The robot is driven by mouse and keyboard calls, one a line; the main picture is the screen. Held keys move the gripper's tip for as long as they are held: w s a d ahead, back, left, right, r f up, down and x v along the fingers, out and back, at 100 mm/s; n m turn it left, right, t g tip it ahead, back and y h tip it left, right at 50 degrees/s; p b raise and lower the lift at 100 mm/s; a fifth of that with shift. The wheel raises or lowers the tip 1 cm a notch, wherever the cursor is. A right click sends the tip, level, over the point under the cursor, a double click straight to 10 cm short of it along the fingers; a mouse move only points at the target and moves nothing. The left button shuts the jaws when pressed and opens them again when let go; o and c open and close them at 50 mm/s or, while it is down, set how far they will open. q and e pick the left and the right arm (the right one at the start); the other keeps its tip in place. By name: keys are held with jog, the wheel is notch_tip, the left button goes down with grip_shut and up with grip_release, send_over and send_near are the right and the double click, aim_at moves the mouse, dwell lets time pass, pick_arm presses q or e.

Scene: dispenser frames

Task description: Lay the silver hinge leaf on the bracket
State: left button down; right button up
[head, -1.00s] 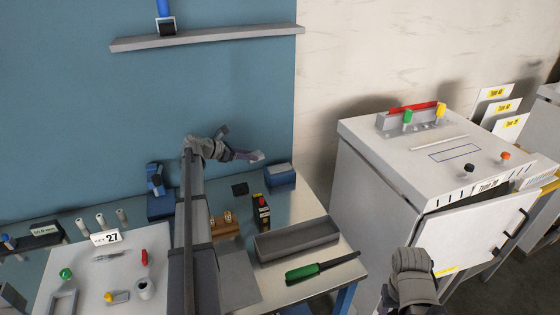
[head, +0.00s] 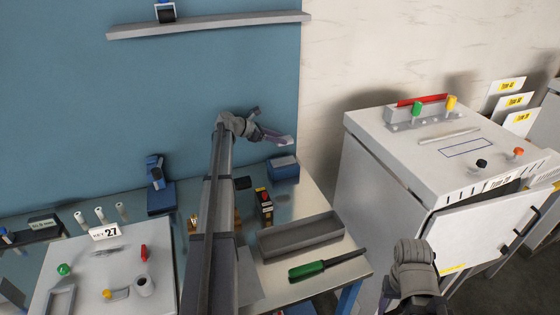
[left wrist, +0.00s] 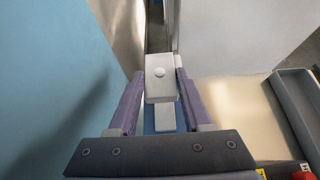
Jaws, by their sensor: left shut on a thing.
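My left gripper (head: 274,137) is held up in front of the blue wall, above the far right end of the metal table. It is shut on the silver hinge leaf (left wrist: 159,84), a pale flat plate with a round stud. The leaf lies between the purple fingers in the left wrist view, and a small part of it shows at the fingertips in the head view (head: 287,141). No bracket can be made out for sure. Part of my right arm shows at the lower right in the head view; its jaws cannot be made out.
A white cabinet (head: 380,180) stands right of the table, its door (head: 480,232) ajar. On it are a grey holder (head: 420,120) and knobs. The table carries a grey tray (head: 300,236), a green screwdriver (head: 308,270) and a blue block (head: 284,168). A grey shelf (head: 210,25) hangs above.

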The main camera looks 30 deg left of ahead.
aim_at(278, 162)
pick_arm(q)
jog(key=shift+f+b, duration=4)
jog(key=shift+f, duration=0.5)
jog(key=shift+f, duration=0.25)
jog(key=shift+c, duration=1.7)
grip_release()
jog(key=shift+r, duration=0.1)
jog(key=shift+r, duration=0.2)
jog(key=p+v, duration=0.5)
jog(key=v, duration=0.7)
jog(key=shift+p, duration=0.35)
jog(key=shift+f, duration=0.1)
